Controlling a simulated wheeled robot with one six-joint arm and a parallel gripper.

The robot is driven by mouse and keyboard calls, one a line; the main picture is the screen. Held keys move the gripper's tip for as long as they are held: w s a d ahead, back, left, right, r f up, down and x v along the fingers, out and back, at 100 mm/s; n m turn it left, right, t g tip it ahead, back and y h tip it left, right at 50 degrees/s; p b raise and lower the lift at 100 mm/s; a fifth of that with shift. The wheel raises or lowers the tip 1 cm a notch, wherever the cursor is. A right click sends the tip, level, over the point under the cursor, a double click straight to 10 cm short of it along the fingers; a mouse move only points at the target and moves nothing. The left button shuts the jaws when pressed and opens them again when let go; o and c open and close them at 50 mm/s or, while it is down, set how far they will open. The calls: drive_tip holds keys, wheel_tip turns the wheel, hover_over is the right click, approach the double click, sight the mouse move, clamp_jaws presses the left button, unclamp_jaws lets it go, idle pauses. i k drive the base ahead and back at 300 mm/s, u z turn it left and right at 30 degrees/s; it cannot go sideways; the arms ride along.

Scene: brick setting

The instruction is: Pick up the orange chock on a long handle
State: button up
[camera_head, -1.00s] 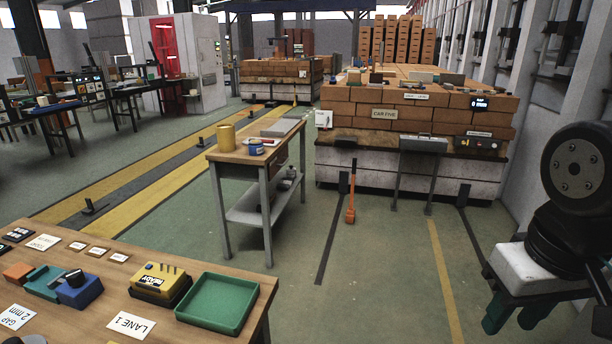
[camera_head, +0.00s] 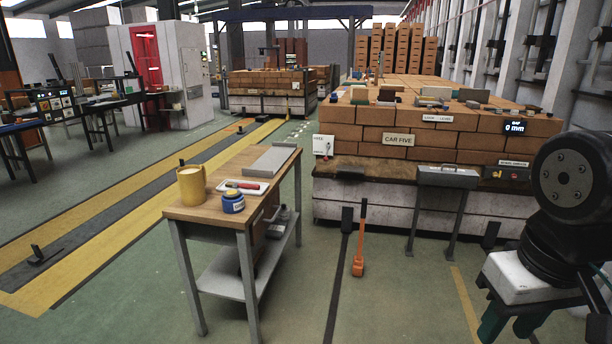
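The orange chock on a long handle (camera_head: 359,262) stands on the floor in front of the brick-loaded car, right of the small work table. Its orange head is at the bottom, on the floor. Its thin handle rises nearly upright, with a dark upper end close to the car's side. I cannot tell if the handle touches the car. Part of my arm shows at the right edge. My gripper is not clearly in view, and nothing shows near the chock.
The car of bricks (camera_head: 396,138) stands behind the chock. A grey box on legs (camera_head: 447,178) is right of it. The floor in front of the chock is clear.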

sight(358, 269)
drive_tip(key=i, duration=3.1)
drive_tip(key=z, duration=1.1)
